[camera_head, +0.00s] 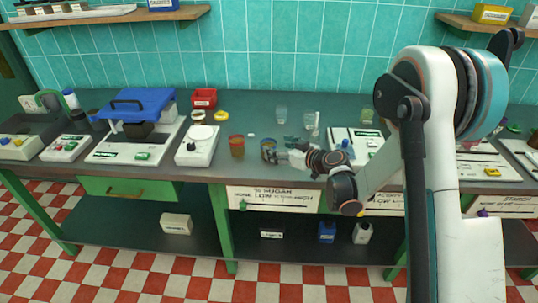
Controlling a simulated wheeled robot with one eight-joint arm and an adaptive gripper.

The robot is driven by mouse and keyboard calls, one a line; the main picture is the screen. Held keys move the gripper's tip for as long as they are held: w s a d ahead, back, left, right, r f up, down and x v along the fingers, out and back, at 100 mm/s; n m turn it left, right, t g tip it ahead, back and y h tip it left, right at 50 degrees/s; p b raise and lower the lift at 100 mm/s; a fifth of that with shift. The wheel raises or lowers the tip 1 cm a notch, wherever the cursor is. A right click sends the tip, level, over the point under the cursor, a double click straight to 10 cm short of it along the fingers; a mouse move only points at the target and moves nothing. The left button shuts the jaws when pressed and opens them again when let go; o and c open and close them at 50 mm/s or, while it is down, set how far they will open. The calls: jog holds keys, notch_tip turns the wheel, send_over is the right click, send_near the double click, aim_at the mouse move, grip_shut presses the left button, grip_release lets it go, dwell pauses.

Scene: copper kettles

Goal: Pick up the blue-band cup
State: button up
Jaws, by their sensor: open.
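A small cup with blue on it (268,144), which looks like the blue-band cup, stands near the front edge of the grey-green worktop, left of the picture's middle. My gripper (274,154) is low over the worktop, pointing left, with its fingertips at this cup. The fingers are open. They overlap the cup in the picture and hide part of it. I cannot tell whether they touch it or stand around it.
An orange-brown cup (236,146) stands close on the left. Clear glasses (281,114) (311,121) and a green glass (367,115) stand behind. A white scale-like device (197,146) is farther left. A white board (355,142) lies to the right, behind my arm. The worktop's front edge is close.

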aim_at(269, 144)
jog(key=shift+b+x, duration=1.1)
jog(key=shift+x, duration=1.95)
jog(key=shift+r, duration=0.15)
jog(key=c, duration=1.2)
